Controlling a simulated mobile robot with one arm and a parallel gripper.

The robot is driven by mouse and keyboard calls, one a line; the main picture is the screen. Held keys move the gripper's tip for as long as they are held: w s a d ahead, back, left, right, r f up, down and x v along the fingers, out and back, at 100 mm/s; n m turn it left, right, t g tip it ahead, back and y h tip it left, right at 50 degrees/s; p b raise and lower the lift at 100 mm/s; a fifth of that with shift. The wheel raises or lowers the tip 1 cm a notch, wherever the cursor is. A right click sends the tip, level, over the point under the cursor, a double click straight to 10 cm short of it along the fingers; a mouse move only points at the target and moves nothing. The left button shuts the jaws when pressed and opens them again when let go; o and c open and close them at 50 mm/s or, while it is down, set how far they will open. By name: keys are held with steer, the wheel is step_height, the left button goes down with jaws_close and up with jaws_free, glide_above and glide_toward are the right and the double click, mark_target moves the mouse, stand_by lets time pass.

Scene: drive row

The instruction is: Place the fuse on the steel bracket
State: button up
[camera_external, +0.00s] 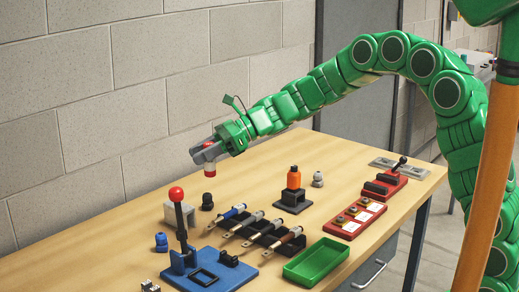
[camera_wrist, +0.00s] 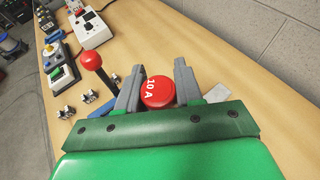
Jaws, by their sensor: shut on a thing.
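My gripper (camera_external: 203,152) is shut on the fuse (camera_external: 209,170), a short cylinder with red and pale parts, and holds it in the air above the far left part of the table. In the wrist view the fuse (camera_wrist: 158,92) shows its round red end marked "10 A" between the two grey fingers of my gripper (camera_wrist: 158,78). A light grey bracket-like block (camera_external: 179,211), probably the steel bracket, stands on the table below and left of the fuse, apart from it. A pale grey surface beside the right finger (camera_wrist: 216,92) may be part of it.
A blue base with a red-knobbed lever (camera_external: 177,194) stands in front of the bracket. A dark knob (camera_external: 207,201) is just right of it. The wall runs behind.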

steer(key=shift+s+d+r+m+t, duration=0.1)
steer(key=shift+d+r+m+t, duration=0.25)
steer(key=shift+d, duration=0.4)
steer(key=w+a+f, duration=0.4)
steer(key=w+a, duration=0.2)
steer(key=a, duration=0.1)
glide_above(173, 205)
steer(key=shift+a+f, duration=0.1)
steer(key=shift+f, duration=4.35)
steer(key=shift+f, duration=0.15)
steer(key=o, duration=1.1)
